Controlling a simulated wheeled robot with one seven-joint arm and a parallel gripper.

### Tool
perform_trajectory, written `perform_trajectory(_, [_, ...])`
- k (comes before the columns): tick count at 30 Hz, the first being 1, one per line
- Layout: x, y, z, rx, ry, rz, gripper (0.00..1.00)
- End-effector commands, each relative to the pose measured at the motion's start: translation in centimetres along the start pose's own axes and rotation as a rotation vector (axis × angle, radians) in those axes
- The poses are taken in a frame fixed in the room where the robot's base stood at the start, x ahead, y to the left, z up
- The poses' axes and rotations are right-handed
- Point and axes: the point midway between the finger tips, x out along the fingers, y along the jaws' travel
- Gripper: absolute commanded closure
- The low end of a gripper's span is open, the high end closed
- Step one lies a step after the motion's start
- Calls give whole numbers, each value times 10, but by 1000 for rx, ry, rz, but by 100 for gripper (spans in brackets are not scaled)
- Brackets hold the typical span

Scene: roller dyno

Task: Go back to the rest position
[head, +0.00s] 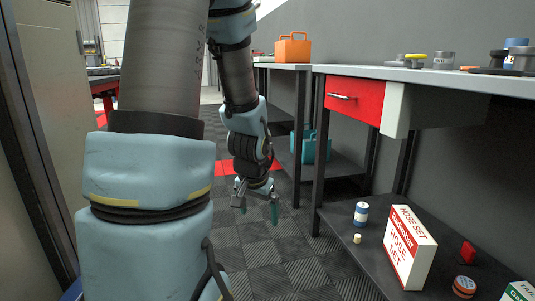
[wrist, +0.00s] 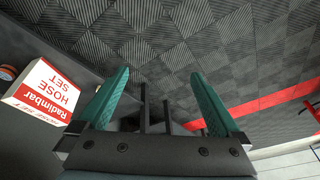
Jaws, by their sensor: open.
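My gripper (head: 258,205) hangs over the dark tiled floor (head: 262,255) in the head view, left of the workbench. Its two teal fingers stand apart in the wrist view (wrist: 158,100), with nothing between them. It touches nothing that I can see. My arm fills the left and middle of the head view and hides part of the aisle behind it.
A workbench (head: 430,77) with a red drawer (head: 355,99) runs along the right. Its lower shelf (head: 340,225) bears a hose set box (head: 408,248), a blue-white can (head: 361,213) and small items. An orange toolbox (head: 293,50) stands farther back. Floor between bench and arm is clear.

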Motion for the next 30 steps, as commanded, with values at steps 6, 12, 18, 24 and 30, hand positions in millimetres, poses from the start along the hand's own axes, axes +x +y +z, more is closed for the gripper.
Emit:
perform_trajectory(6, [-66,-14,50,-263,-145,1,0])
perform_trajectory(12, [-109,-12,63,-360,-205,22,0])
perform_trajectory(18, [-146,-16,50,-357,-204,22,0])
perform_trajectory(24, [-199,-22,31,-356,-203,21,0])
perform_trajectory(30, [-261,-28,10,-355,-203,21,0])
